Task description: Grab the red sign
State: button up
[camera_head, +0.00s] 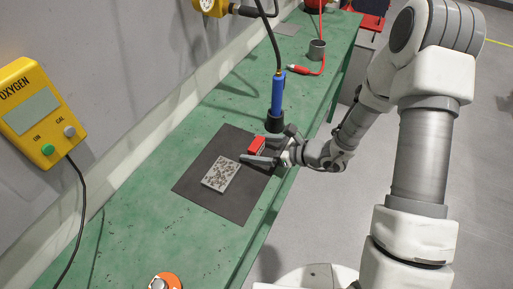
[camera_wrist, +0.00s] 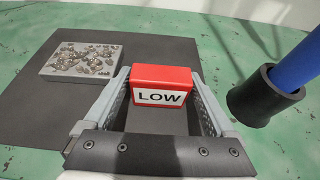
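The red sign (camera_wrist: 161,85) is a small red block with a white label reading "LOW". In the wrist view it stands on a dark mat (camera_wrist: 40,110) between the two fingers of my gripper (camera_wrist: 162,88). Whether the fingers reach fully down around the sign is hard to tell.
A grey tray of small stones (camera_wrist: 83,60) lies on the mat left of the sign. A blue tool in a black holder (camera_wrist: 262,95) stands close to the right. A yellow oxygen meter (camera_head: 42,112) is on the wall. The green bench (camera_head: 130,185) has free room at the front left.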

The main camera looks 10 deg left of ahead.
jog(key=c, duration=1)
jog(key=shift+r, duration=0.1)
